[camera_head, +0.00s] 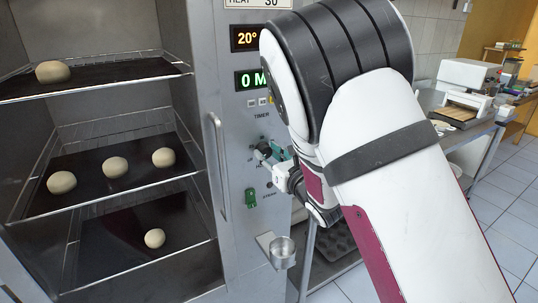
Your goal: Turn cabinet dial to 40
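The steel cabinet's control panel (231,111) stands in the middle of the view. It has an amber display (246,38) reading 20° and a green display (249,79) reading 0 M, partly cut by my arm. A label "TIMER" (262,115) sits above a spot marked with small figures. My gripper (264,155) is at the panel just below that label and hides most of any dial there. I cannot tell whether it touches or grips it. A sign above (257,4) reads HEAT 30, partly cut off.
The open cabinet holds dough balls on an upper (110,73), a middle (90,170) and a lower dark tray (105,240). A vertical handle (218,165) stands left of the panel. A metal cup (282,250) on a bracket juts out below. A bench with a machine (468,75) is at right.

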